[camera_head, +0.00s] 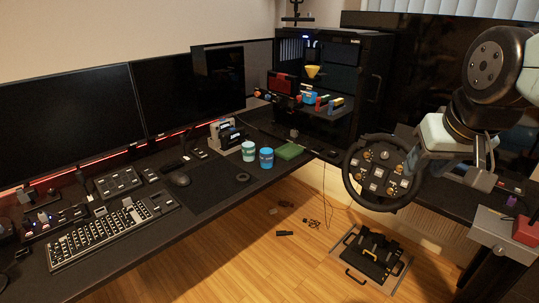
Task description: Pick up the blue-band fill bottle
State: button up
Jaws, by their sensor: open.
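A small blue container (266,158) with a lighter band stands upright on the desk near its front edge. It is the closest match to the blue-band fill bottle, but the label is too small to read. A paler, greenish container (248,151) stands just left of it. My gripper (484,166) is at the right, in front of the dark area beside the steering wheel, far from both containers. It is open and appears empty; its fingertips are small and partly hidden by the arm.
A green block (290,150) lies right of the containers. A black mouse mat (212,190) is left of them. The racing wheel (382,172) stands between the containers and my gripper. An open-fronted black case (372,75) holds coloured items. Pedals (372,256) are on the floor.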

aim_at(266, 152)
jog(key=z, duration=0.05)
jog(key=i, duration=1.45)
jog(key=u, duration=0.05)
